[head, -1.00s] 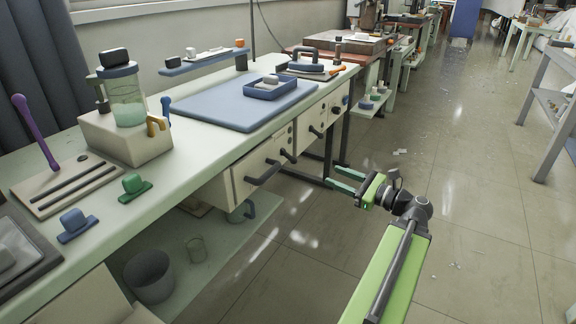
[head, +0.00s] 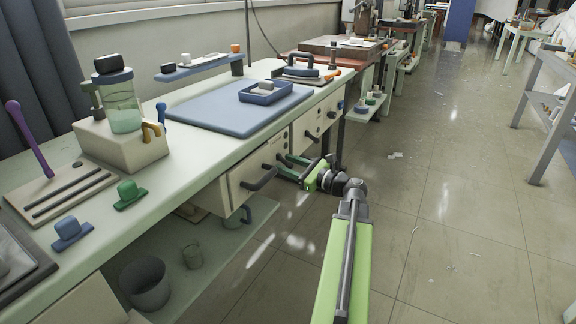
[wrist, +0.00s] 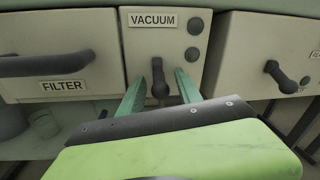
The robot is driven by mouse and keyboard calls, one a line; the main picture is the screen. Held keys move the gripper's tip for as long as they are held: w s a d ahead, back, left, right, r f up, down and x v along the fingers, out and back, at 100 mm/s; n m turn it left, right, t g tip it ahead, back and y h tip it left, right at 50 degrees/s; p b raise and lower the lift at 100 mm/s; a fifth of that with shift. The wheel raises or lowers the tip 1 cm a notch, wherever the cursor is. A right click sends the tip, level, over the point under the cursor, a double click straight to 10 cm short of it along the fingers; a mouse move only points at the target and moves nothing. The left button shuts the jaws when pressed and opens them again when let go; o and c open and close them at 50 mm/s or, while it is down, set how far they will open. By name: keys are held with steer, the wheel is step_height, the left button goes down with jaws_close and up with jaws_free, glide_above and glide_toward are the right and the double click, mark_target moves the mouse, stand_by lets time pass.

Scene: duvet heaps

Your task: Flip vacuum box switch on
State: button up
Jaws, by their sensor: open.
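The vacuum box (wrist: 140,45) is a cream front panel labelled VACUUM, in the middle of the wrist view. Its dark switch lever (wrist: 158,78) points downward, with a rounded knob at its lower end. My gripper (wrist: 160,74) is open, with one teal finger on each side of the lever. I see gaps between lever and fingers; contact is not clear. In the head view my gripper (head: 284,166) reaches the bench front beside the filter drawer's handle; the lever is hard to make out there.
The filter drawer (wrist: 100,30) with a dark bar handle is on the left. Another cream box (wrist: 240,50) with a dark knobbed lever is on the right. Two dark round parts sit on the vacuum panel's right side. The floor aisle (head: 440,200) is open right of my arm.

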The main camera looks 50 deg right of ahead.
jaws_close()
